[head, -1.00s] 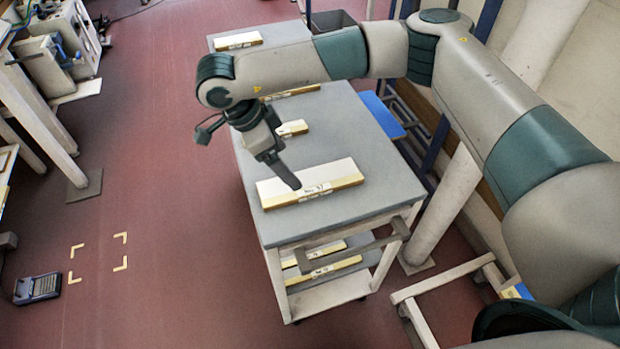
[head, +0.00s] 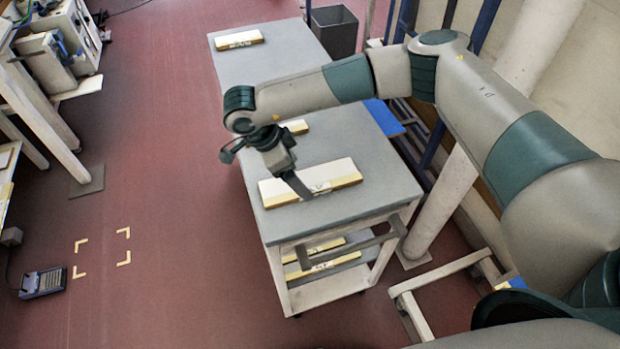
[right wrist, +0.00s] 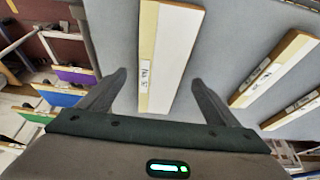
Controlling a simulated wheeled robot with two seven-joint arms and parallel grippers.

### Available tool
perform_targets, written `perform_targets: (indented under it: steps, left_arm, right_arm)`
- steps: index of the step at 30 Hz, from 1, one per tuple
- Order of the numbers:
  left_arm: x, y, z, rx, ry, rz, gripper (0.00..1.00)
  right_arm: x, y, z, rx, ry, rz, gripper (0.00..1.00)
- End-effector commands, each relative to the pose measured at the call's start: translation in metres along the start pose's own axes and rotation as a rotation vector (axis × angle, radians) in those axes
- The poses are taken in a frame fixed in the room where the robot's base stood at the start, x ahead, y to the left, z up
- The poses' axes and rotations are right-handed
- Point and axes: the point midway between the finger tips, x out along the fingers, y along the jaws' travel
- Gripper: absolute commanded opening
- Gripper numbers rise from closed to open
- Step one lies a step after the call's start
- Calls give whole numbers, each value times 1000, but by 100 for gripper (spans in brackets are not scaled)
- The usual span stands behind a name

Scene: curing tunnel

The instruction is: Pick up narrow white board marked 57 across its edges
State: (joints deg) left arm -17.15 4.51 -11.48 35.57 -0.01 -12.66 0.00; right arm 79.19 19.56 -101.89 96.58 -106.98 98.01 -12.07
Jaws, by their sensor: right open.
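The narrow white board (head: 335,178) with yellowish edges lies flat near the front end of the grey cart top. Its label, which appears to read No. 57, shows in the right wrist view on the board (right wrist: 165,45). My right gripper (head: 306,194) points down at the board's front edge, its fingers partly overlapping the label in the head view. In the right wrist view my open right gripper (right wrist: 160,78) has one finger on each side of the board, with nothing held. I cannot tell the height of the fingertips over the cart top. My left gripper is not in view.
Other boards lie on the cart top (head: 365,130): one at the far end (head: 238,40) and one partly hidden behind my wrist (head: 296,127). Two more boards (head: 322,266) lie on the lower shelf. A dark bin (head: 334,32) stands behind.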

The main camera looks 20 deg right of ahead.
Motion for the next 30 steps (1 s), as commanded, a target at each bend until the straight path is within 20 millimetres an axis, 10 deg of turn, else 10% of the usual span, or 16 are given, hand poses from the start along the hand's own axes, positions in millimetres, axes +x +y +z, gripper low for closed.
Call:
perform_targets:
  steps: [24,30]
  left_arm:
    - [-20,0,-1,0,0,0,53]
    - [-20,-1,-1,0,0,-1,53]
  right_arm:
    - [33,-2,-1,0,0,0,84]
    - [33,-2,-1,0,0,-1,39]
